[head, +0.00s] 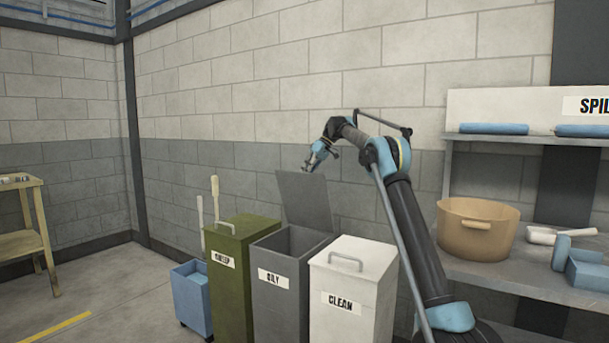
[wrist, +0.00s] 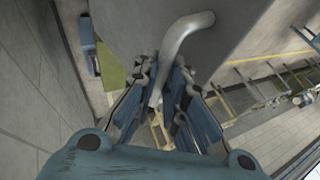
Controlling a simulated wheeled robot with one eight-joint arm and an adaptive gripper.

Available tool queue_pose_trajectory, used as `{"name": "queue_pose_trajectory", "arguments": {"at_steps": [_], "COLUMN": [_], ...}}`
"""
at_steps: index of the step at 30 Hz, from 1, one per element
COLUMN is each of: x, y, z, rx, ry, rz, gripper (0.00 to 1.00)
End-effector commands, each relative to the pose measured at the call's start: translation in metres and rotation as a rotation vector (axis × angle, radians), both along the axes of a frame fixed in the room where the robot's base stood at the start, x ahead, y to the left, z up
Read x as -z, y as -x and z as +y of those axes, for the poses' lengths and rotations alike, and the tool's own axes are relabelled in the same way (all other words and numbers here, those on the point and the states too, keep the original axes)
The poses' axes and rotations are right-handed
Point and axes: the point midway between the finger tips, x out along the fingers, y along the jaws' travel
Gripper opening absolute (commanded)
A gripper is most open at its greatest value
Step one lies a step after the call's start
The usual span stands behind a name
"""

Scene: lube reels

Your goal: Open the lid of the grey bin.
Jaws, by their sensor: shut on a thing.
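The grey bin (head: 282,292), labelled "OILY", stands between a green bin and a white bin. Its lid (head: 304,203) is raised, standing nearly upright at the back of the opening, and the dark inside of the bin shows. My gripper (head: 309,167) is at the lid's upper edge, behind it. In the wrist view the grey lid (wrist: 235,30) fills the upper middle, with its curved handle (wrist: 180,45) running down between the fingers. My gripper (wrist: 160,95) is shut on this handle. The handle is hidden in the head view.
The green bin (head: 237,285) and the white bin (head: 352,295) stand close on either side, lids shut. A blue mop bucket (head: 190,292) is at the left. A shelf with a tan tub (head: 477,230) is at the right. The block wall is close behind the bins.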

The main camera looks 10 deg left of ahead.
Motion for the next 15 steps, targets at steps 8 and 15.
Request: {"name": "queue_pose_trajectory", "arguments": {"at_steps": [8, 15], "x": [-0.002, -0.006], "y": [0.001, 0.005], "z": [-0.005, -0.005], "rx": [0.005, 0.005], "ry": [0.004, 0.003], "rz": [-0.011, -0.009], "gripper": [0.00, 0.32]}}
